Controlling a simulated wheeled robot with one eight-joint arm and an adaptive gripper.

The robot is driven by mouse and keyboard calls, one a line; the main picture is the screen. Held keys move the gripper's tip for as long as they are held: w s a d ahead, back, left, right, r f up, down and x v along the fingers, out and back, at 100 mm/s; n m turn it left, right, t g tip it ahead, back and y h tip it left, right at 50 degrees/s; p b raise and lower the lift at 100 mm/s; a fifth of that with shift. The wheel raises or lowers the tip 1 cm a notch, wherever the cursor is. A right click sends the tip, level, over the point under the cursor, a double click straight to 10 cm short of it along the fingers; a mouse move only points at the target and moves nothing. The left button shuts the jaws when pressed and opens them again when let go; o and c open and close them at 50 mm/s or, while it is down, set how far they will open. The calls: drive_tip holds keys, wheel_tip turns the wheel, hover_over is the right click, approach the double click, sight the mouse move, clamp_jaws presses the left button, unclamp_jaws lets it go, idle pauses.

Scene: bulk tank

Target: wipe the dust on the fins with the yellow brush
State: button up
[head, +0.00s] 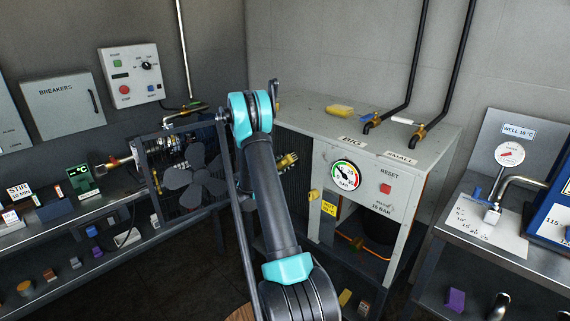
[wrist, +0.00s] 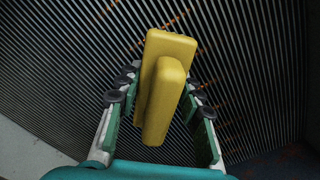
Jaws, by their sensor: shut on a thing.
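The yellow brush (wrist: 163,100) is in the middle of the wrist view, between the two fingers of my gripper (wrist: 163,85), which is shut on it. Beyond the brush, thin dark metal fins (wrist: 70,70) fill most of the view. Orange-brown dust (wrist: 178,20) lies in streaks on the fins, above and to the right of the brush. I cannot tell whether the brush touches the fins. In the head view the dark finned side (head: 297,190) of the grey cabinet shows beside my arm, which hides part of that area; my gripper is not clearly seen there.
The grey cabinet (head: 400,190) bears a gauge (head: 345,174), and a yellow object (head: 340,110) lies on its top. A black fan (head: 192,178) stands left of my arm. Cluttered benches stand on both sides, and black pipes (head: 407,65) rise behind the cabinet.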

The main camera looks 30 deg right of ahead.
sight(297, 162)
drive_tip(key=shift+s+d, duration=0.35)
drive_tip(key=shift+s, duration=0.6)
drive_tip(key=shift+s+d, duration=0.3)
drive_tip(key=shift+s, duration=0.6)
drive_tip(key=shift+d, duration=0.1)
drive_tip(key=shift+w, duration=0.15)
drive_tip(key=shift+w+a, duration=0.3)
drive_tip(key=shift+w, duration=0.65)
drive_tip(key=shift+w+a, duration=0.25)
drive_tip(key=shift+w, duration=0.7)
drive_tip(key=shift+c, duration=0.5)
drive_tip(key=v, duration=0.6)
